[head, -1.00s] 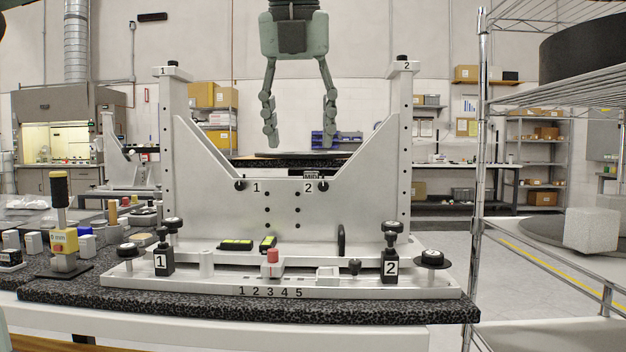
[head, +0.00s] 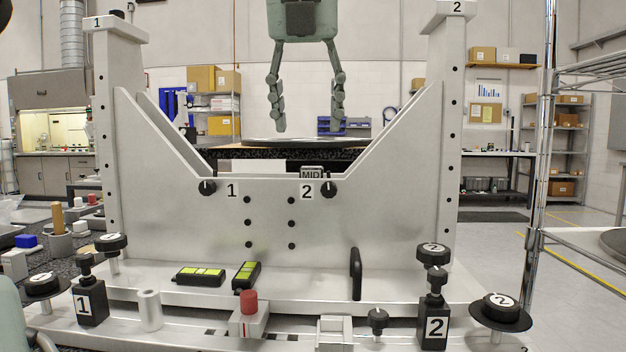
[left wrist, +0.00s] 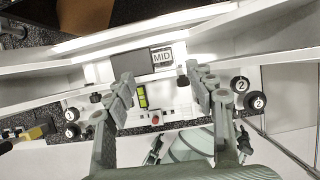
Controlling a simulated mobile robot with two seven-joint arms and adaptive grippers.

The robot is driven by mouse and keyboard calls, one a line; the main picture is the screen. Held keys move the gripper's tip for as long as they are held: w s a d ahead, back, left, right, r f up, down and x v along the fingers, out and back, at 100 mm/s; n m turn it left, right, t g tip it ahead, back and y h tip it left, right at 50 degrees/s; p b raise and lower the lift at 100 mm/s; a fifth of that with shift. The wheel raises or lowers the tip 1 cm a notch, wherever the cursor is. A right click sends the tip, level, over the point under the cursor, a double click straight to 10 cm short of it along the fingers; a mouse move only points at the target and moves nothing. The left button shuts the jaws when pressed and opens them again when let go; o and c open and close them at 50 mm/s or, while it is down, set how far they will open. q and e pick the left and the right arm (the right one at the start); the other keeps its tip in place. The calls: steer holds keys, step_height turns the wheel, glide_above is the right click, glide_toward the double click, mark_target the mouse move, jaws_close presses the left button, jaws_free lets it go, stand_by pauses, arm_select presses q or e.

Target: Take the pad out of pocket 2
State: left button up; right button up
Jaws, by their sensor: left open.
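A grey mirror fixture (head: 265,255) fills the head view. Its front plate carries labels 1 (head: 232,191) and 2 (head: 306,191), each beside a black knob. A dark MID tag (head: 311,173) shows at the plate's top edge, and also in the left wrist view (left wrist: 162,57). I cannot make out which part is pocket 2 or its pad. My left gripper (head: 308,127) hangs fingers down above the plate's notch, open and empty. In the left wrist view its spread fingers (left wrist: 160,75) straddle the MID area without visible contact. My right gripper is not visible.
Two tall posts (head: 453,120) flank the notch. On the base are two black-and-yellow levels (head: 200,276), a red-topped block (head: 249,312), a black handle (head: 355,273) and several black knobs. A wire shelf (head: 546,180) stands right. The space around the gripper looks clear.

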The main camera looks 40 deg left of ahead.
mark_target(312, 167)
arm_select(q)
steer(key=shift+x, duration=1)
steer(key=x, duration=0.5)
steer(key=shift+w+f, duration=0.2)
steer(key=shift+f, duration=0.05)
steer(key=c, duration=1.2)
steer(key=shift+c, duration=0.2)
steer(key=shift+r, duration=0.15)
